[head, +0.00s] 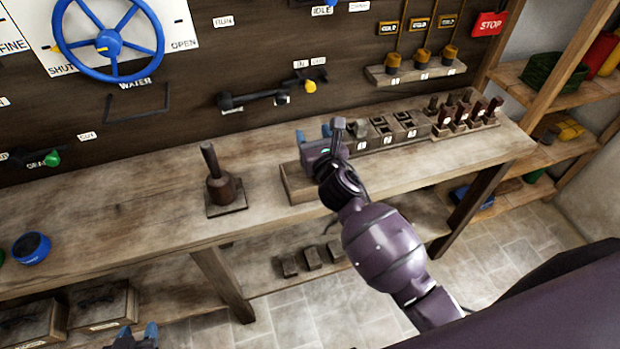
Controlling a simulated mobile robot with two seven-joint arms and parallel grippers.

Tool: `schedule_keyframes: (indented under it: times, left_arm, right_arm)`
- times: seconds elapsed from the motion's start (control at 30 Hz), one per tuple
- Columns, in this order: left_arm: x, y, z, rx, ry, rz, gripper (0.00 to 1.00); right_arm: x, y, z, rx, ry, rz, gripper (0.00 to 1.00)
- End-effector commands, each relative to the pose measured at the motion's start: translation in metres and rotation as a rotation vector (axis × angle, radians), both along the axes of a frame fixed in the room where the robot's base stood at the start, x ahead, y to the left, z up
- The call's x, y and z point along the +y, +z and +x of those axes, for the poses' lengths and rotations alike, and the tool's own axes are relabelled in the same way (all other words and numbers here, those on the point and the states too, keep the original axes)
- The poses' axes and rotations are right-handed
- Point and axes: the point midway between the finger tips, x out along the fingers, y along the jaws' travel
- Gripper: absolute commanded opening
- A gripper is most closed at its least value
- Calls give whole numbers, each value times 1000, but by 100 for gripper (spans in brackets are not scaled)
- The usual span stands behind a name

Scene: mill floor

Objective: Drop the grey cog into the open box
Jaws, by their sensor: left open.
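I cannot make out a grey cog in the head view. Two wooden boxes with labels stand on the low shelf at the lower left, one box (104,318) beside another box (30,337) cut by the frame edge. Dark shapes show at their tops; I cannot tell which is the open box. My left gripper (136,336) is at the bottom edge, just right of these boxes, open, with only its blue tips showing. My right gripper (314,135) is over the bench at the left end of a wooden block rack, its blue tips apart with nothing seen between them.
A blue wheel (108,40) and levers are on the wall. Side shelves (560,90) stand right. The bench's left part is mostly clear.

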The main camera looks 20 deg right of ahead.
Motion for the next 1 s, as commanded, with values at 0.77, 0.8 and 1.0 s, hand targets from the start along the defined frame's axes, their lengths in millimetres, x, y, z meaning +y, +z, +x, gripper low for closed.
schedule_keyframes:
  times: [0.77,0.8,1.0]
  left_arm:
    - [0,-2,-1,4,0,0,43]
    - [0,-2,-1,4,0,0,43]
    - [0,-4,-2,6,1,0,43]
  right_arm:
    - [-3,-1,-65,2,0,-1,61]
    - [-3,-1,-71,2,0,-2,61]
    - [-4,-1,-97,1,0,-1,61]
